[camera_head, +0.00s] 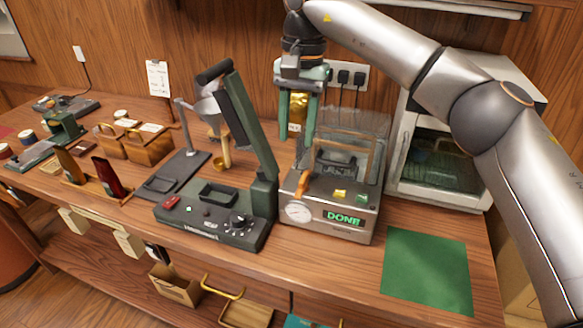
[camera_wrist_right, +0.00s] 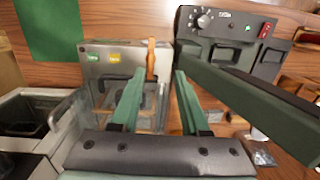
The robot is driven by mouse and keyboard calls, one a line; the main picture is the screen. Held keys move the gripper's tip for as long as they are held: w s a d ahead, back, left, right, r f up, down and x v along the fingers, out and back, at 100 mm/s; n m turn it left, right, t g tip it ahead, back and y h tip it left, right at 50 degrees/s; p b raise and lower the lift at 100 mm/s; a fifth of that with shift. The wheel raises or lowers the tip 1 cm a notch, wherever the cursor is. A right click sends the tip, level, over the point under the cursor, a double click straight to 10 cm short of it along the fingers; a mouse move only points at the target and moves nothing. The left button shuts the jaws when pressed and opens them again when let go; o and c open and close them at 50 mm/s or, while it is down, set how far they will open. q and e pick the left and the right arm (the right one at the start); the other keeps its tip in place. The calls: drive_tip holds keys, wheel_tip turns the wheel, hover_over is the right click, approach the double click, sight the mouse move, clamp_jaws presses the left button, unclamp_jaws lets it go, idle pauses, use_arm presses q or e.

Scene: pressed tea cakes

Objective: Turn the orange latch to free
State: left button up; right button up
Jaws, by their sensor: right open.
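The orange latch (camera_head: 303,184) is a short bar at the front left of a grey sealing machine (camera_head: 331,222) with a clear cover. The machine's display (camera_head: 344,219) reads DONE in green. In the right wrist view the latch (camera_wrist_right: 151,58) stands upright in the picture, just beyond the fingertips and nearer the left one. My right gripper (camera_head: 297,137) has green fingers pointing down above the machine. It is open, with a clear gap between its fingers (camera_wrist_right: 160,76). A gold packet (camera_head: 299,107) shows between the fingers in the head view, apparently behind them. My left gripper is out of view.
A dark green press (camera_head: 213,222) with a tall arm (camera_head: 246,125) stands close left of the machine. A white oven-like cabinet (camera_head: 437,160) stands behind right. A green mat (camera_head: 426,270) lies clear at the front right.

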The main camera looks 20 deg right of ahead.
sight(304, 176)
drive_tip(key=shift+h, duration=0.4)
drive_tip(key=f, duration=0.3)
drive_tip(key=d+f, duration=0.1)
drive_tip(key=f, duration=0.6)
drive_tip(key=shift+w+d+f, duration=0.15)
drive_tip(key=shift+d+f, duration=0.2)
clamp_jaws()
